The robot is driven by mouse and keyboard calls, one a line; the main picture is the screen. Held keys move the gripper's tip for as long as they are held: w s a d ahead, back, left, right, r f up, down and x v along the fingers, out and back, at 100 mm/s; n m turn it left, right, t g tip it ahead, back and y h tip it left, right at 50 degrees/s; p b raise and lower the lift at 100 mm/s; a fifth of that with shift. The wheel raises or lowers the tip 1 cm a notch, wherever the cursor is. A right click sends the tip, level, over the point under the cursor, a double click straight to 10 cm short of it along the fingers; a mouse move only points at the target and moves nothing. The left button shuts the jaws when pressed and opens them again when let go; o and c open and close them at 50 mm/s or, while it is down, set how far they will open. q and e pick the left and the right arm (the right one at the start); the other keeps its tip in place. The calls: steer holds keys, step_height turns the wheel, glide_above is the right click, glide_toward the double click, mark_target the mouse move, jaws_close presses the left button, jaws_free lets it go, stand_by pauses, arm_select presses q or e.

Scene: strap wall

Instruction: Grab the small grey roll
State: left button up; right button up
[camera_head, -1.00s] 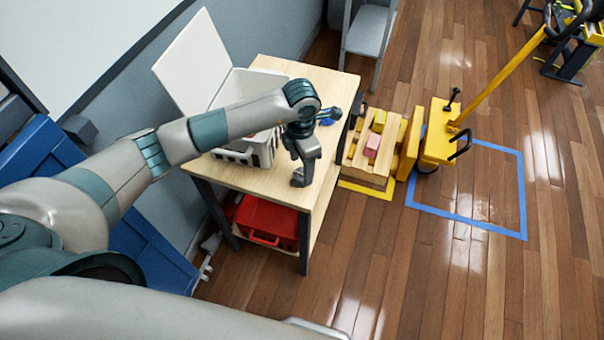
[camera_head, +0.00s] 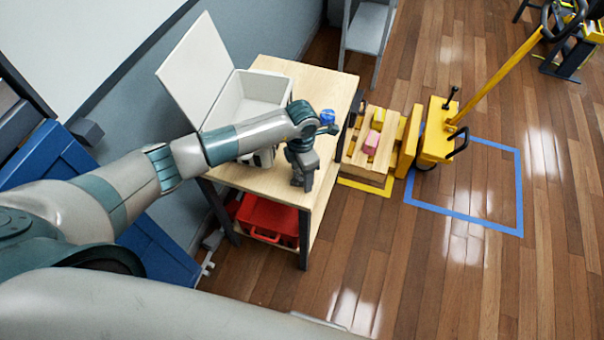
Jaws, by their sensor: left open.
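My left gripper (camera_head: 302,182) points down just above the wooden tabletop (camera_head: 260,185), near its right edge, with its fingers close to the surface. It is open, though its fingers overlap in this view. I cannot make out the small grey roll; the gripper and forearm cover part of the tabletop where it could lie. A small blue object (camera_head: 328,116) sits on the table just beyond my wrist. My right gripper is not in view.
An open white box (camera_head: 245,100) with its lid raised stands at the table's back, behind my forearm. A red bin (camera_head: 268,218) sits below. A pallet with blocks (camera_head: 370,160) and a yellow pallet truck (camera_head: 437,135) stand to the right.

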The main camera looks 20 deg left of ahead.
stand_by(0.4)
arm_select(q)
steer(key=c, duration=1.1)
steer(key=shift+c, duration=0.2)
steer(key=shift+r+b, duration=0.45)
steer(key=r+b, duration=0.1)
steer(key=d+r+b, duration=0.1)
steer(key=r, duration=0.1)
steer(key=shift+r, duration=0.1)
steer(key=w+d+r+b, duration=0.1)
steer(key=d+r+b, duration=0.4)
steer(key=d, duration=0.5)
steer(key=shift+d+r, duration=0.3)
steer(key=shift+r, duration=0.6)
